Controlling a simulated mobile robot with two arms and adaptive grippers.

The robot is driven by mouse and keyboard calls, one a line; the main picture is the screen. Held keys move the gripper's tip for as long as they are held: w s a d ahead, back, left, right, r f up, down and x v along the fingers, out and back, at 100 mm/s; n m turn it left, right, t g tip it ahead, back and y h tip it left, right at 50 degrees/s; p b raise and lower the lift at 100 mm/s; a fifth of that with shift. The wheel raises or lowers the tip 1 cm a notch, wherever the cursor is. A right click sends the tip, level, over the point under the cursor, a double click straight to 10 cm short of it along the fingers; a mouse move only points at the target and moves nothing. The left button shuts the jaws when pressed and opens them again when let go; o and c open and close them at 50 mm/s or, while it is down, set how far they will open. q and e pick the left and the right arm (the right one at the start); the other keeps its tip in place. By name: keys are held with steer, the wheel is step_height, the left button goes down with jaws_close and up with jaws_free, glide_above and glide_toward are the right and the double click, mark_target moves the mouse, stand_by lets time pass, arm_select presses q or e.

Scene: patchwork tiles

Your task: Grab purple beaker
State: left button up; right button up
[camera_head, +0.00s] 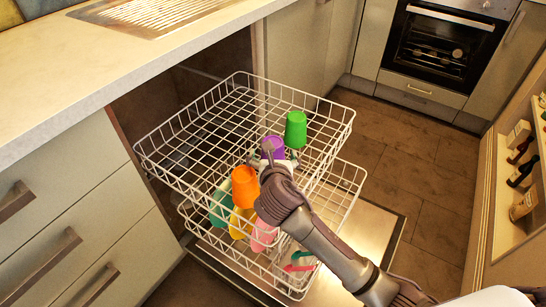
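The purple beaker (278,144) is in the upper white rack (347,124) of the open dishwasher, between a green beaker (296,130) and an orange beaker (244,187). My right gripper (271,157) is right at the purple beaker, on its near side, and a dark finger overlaps it. The gripper and wrist hide the beaker's lower part. I cannot tell whether the fingers are closed on it or only around it. My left gripper is not in view.
The lower rack (352,178) holds teal, yellow and pink items under the upper rack. The dishwasher door (372,232) is folded down. A countertop (110,60) and drawers are at left, an oven (440,45) at the back. The brown floor (440,165) at right is clear.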

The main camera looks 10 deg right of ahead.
steer(key=b+x, duration=0.2)
steer(key=x, duration=0.2)
steer(key=shift+w+d+f, duration=0.15)
steer(key=shift+w+f, duration=0.1)
steer(key=shift+w, duration=0.2)
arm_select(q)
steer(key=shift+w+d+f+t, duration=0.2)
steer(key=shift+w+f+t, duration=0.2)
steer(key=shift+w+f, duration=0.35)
arm_select(e)
steer(key=c, duration=1.2)
